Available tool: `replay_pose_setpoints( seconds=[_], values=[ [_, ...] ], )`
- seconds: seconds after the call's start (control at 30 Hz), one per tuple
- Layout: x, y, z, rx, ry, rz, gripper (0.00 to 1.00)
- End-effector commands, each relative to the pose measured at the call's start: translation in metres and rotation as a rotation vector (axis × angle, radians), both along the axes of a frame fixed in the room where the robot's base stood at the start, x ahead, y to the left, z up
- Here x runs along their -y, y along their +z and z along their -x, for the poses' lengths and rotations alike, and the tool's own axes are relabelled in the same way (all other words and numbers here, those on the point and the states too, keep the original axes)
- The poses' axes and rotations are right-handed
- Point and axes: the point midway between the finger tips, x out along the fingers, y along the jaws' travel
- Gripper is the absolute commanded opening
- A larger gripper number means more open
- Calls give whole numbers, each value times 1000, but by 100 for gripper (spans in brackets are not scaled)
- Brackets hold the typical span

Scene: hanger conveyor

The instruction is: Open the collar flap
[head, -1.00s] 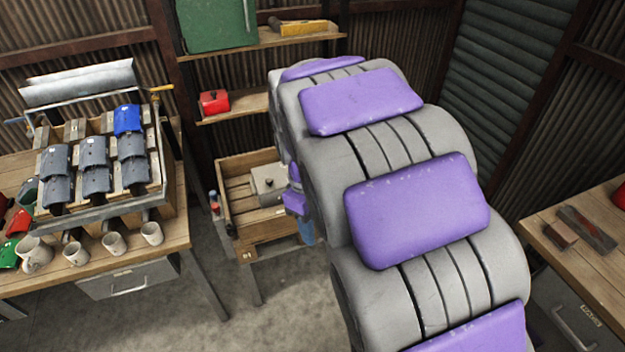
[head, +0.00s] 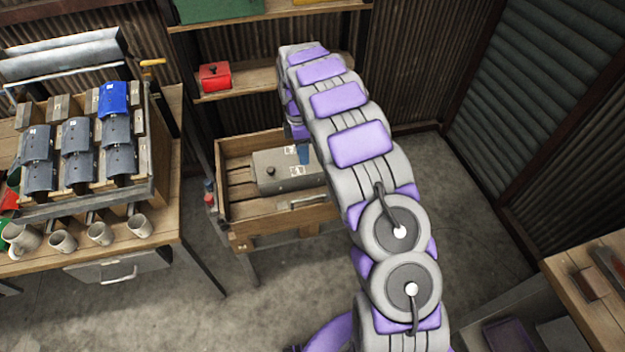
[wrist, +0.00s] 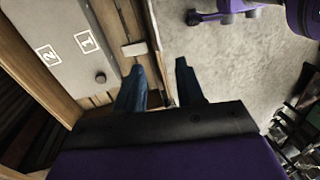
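No part is clearly marked as the collar flap. A grey box (head: 270,183) with a dark knob (head: 271,171) and numbered labels sits in a wooden crate; my arm hides its right end. In the wrist view the box (wrist: 52,55) lies left of my gripper, with labels 1 and 2 and the knob (wrist: 100,78). My gripper (wrist: 158,85) has its two blue fingers apart with nothing between them, over the crate's edge. In the head view one blue finger (head: 303,154) shows by the box's right part. A wooden rack (head: 150,165) at left holds several dark grey curved flaps and a blue one (head: 113,98).
The wooden crate (head: 240,225) stands below a shelf with a red box (head: 214,77). Several mugs (head: 139,226) line the left bench's front. Another bench (head: 600,285) is at right. Open floor (head: 480,210) lies between.

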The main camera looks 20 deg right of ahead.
Motion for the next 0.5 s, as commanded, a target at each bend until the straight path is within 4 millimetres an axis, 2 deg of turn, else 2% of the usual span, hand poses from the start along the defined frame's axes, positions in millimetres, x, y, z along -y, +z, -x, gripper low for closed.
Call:
replay_pose_setpoints(
  seconds=[0.27, 0.5],
  values=[
    [-2, -19, -5, -2, 46, -21, 38],
    [-4, -59, 3, -5, 44, -17, 38]
  ],
)
